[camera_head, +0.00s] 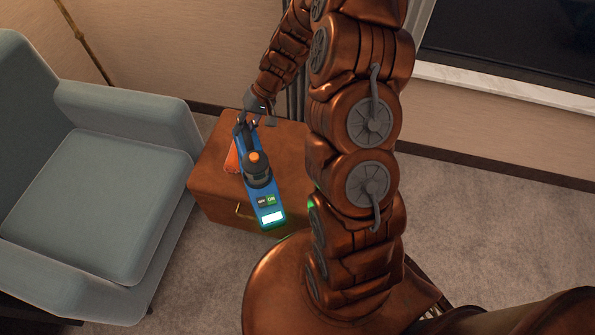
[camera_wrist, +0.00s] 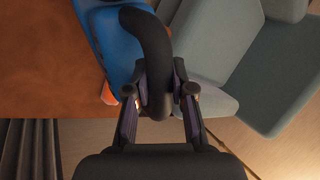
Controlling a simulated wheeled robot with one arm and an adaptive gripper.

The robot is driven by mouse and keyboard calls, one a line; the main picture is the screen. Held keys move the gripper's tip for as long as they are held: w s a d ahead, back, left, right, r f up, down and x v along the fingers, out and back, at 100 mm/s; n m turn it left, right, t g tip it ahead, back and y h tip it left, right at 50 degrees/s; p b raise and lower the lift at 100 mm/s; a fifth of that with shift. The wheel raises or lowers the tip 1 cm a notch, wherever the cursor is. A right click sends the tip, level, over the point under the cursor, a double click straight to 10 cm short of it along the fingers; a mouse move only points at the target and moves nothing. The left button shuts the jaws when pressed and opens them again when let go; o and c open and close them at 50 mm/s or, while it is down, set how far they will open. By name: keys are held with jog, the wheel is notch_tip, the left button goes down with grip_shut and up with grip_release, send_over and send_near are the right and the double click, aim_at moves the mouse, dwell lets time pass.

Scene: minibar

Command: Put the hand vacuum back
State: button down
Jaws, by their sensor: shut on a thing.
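The hand vacuum (camera_head: 262,185) is blue with a black middle, an orange button and a lit display with a green ON mark at its front end. In the head view it is over a brown side cabinet (camera_head: 205,179); I cannot tell whether it touches the top. My gripper (camera_head: 257,117) is at its rear end. In the wrist view the two fingers of my gripper (camera_wrist: 160,98) are shut on the black curved handle of the vacuum (camera_wrist: 146,35). An orange piece (camera_head: 231,157) shows beside the vacuum's left side; what it belongs to is unclear.
A light blue armchair (camera_head: 95,190) stands close to the left of the cabinet. A wall and dark window (camera_head: 510,40) with a pale sill lie behind. Grey carpet (camera_head: 490,215) is free at the right. My arm hides part of the cabinet's right side.

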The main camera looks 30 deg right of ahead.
jog(key=shift+d+f+m+b, duration=0.5)
jog(key=shift+d+f+b, duration=0.15)
jog(key=shift+f+b, duration=0.45)
jog(key=s+d+f+m+t+h+b, duration=0.1)
jog(key=s+d+f+m+t+b, duration=0.2)
jog(key=b, duration=0.6)
jog(key=d+f+m+b, duration=0.3)
jog(key=d+f+b, duration=0.2)
jog(key=b, duration=0.3)
jog(key=w+d+f+b, duration=0.2)
jog(key=w+d, duration=0.1)
jog(key=d, duration=0.4)
jog(key=w+d+f+b, duration=0.2)
jog(key=w+d+f, duration=0.1)
jog(key=d, duration=0.4)
jog(key=shift+w+f, duration=0.15)
jog(key=shift+w, duration=0.25)
jog(key=c, duration=1)
grip_release()
jog(key=shift+d, duration=0.1)
